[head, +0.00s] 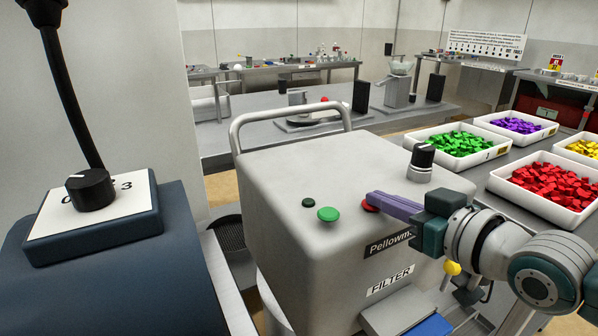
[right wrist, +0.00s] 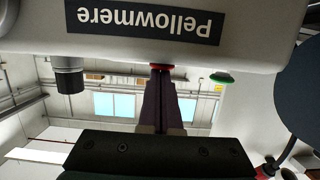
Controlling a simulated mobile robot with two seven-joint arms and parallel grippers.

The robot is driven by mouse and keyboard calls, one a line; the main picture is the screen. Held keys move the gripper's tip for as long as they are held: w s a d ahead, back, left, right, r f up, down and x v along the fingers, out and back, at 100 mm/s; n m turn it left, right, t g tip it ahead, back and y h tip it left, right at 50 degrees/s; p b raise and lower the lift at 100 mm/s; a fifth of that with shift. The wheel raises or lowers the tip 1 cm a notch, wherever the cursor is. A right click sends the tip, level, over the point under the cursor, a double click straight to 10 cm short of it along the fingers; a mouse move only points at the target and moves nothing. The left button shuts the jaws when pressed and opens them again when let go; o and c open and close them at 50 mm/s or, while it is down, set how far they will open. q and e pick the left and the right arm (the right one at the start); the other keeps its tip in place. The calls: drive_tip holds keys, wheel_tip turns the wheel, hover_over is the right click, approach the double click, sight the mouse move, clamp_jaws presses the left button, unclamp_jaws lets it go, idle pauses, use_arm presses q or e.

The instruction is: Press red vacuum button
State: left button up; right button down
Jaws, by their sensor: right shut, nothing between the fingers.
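The red vacuum button (head: 369,207) is on top of the grey Pellowmere machine (head: 300,165), partly hidden by my right gripper. My right gripper (head: 371,198) comes in from the right with its purple fingers shut and empty. Its tips are at the red button. In the right wrist view, which is upside down, the fingertips (right wrist: 160,74) meet the edge of the red button (right wrist: 160,67). I cannot tell whether the button is pressed down. My left gripper is not in view.
A green button (head: 328,214) and a small dark green one (head: 308,202) are left of the red button. A black knob (head: 422,157) stands behind it. A metal handle (head: 290,118) spans the machine's back. Trays of red pieces (head: 553,187) and green pieces (head: 459,142) are at right.

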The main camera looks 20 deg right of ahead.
sight(382, 216)
wheel_tip(382, 216, up, 5)
drive_tip(key=p, duration=0.4)
drive_tip(key=shift+p, duration=0.4)
drive_tip(key=shift+s+f+b, duration=0.15)
drive_tip(key=shift+s+f, duration=0.05)
drive_tip(key=shift+s, duration=0.3)
drive_tip(key=shift+s+f+b, duration=0.15)
drive_tip(key=shift+s+f, duration=0.05)
drive_tip(key=shift+s, duration=0.3)
drive_tip(key=v, duration=0.8)
drive_tip(key=shift+r+p, duration=0.2)
drive_tip(key=shift+p, duration=0.2)
drive_tip(key=shift+d, duration=0.1)
